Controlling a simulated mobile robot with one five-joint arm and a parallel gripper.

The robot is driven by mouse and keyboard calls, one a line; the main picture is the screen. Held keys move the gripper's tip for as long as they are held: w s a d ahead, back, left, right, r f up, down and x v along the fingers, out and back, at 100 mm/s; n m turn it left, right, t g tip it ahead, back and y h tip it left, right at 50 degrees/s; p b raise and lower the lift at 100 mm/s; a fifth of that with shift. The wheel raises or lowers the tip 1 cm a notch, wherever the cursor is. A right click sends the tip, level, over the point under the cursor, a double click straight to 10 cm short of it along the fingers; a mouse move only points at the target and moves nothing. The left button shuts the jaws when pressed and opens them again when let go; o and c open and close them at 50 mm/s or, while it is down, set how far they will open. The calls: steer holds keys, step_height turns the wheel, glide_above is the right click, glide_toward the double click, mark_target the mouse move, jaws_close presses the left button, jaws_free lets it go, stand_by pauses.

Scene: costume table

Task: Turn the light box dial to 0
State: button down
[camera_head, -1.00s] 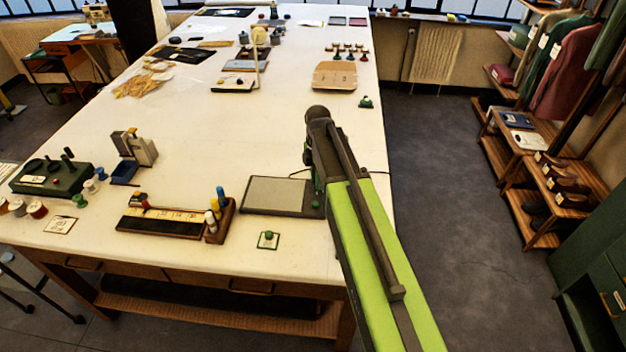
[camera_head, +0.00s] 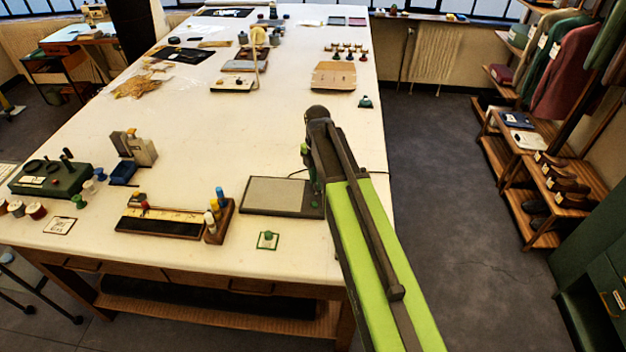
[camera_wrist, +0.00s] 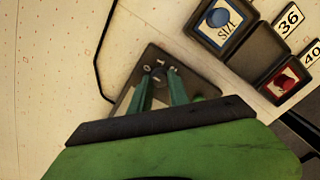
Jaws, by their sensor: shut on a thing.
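The light box (camera_head: 280,196) is a flat dark-framed panel with a pale grey screen, lying near the table's right edge. In the wrist view, a dark corner of the light box (camera_wrist: 197,84) shows with pale marks around the small dark dial (camera_wrist: 159,74). My gripper (camera_wrist: 160,83) has its two green fingers closed on the dial, one on each side. The fingers partly cover the dial, so its pointer and the number it stands at cannot be read.
A black cord (camera_wrist: 97,62) runs over the table beside the light box. A blue knob on a SIZE block (camera_wrist: 217,17) and a red knob (camera_wrist: 283,83) are to the right in the wrist view. A wooden tray (camera_head: 219,222) with bottles stands left of the light box.

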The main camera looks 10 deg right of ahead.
steer(key=c, duration=1.7)
jaws_free()
steer(key=shift+w, duration=0.15)
steer(key=o, duration=0.5)
steer(key=shift+w+f, duration=0.15)
steer(key=shift+c, duration=0.2)
steer(key=shift+r+p, duration=0.4)
steer(key=shift+r, duration=0.05)
step_height(320, 180, up, 17)
steer(key=p, duration=1.6)
steer(key=shift+s+f+p, duration=0.2)
steer(key=shift+p, duration=0.15)
steer(key=shift+f, duration=0.1)
